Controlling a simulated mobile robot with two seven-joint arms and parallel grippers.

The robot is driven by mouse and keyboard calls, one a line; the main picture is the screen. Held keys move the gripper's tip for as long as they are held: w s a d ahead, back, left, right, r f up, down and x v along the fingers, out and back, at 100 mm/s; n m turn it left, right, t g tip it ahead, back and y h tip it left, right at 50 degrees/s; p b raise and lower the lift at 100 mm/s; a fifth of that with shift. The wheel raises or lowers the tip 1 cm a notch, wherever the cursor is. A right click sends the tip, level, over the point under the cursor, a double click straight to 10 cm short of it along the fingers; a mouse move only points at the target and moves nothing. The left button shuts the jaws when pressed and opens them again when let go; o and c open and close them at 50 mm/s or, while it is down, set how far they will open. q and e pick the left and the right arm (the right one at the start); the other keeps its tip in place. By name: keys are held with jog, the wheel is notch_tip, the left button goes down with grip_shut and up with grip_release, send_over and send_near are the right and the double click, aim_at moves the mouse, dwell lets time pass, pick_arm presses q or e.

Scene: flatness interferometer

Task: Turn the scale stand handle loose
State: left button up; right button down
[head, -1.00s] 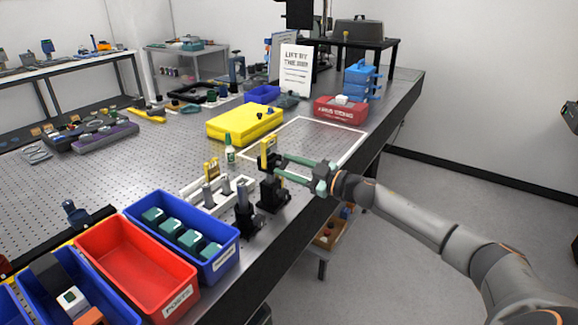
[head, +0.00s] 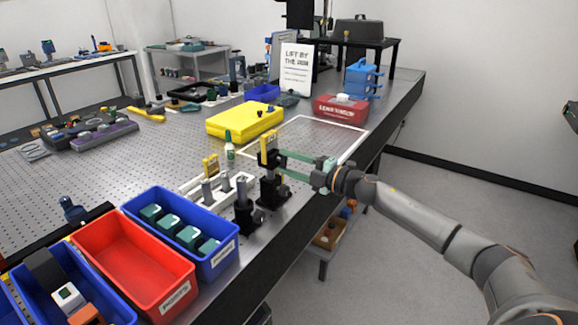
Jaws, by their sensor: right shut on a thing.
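The scale stand (head: 274,191) is a black upright post on a black base near the right edge of the perforated table. A yellow scale (head: 264,149) stands upright at its top. My right gripper (head: 281,162) reaches in from the right, its two green fingers at the upper part of the stand. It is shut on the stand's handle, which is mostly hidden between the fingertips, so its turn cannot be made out. My left gripper is not in view.
A second black stand (head: 244,213) stands close to the left, beside a white rack (head: 218,203) with grey posts. A green-capped bottle (head: 229,150) and a yellow case (head: 243,121) lie behind. Blue and red bins (head: 136,261) fill the front left. The white-outlined area (head: 312,138) is largely clear.

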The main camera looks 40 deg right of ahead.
jog(key=shift+n, duration=0.8)
jog(key=shift+c, duration=2)
grip_release()
jog(key=shift+s+d+f+b, duration=0.2)
jog(key=shift+s+b, duration=0.2)
jog(key=b+v, duration=0.1)
jog(key=v, duration=1)
jog(key=shift+s+r, duration=0.15)
jog(key=shift+s, duration=0.2)
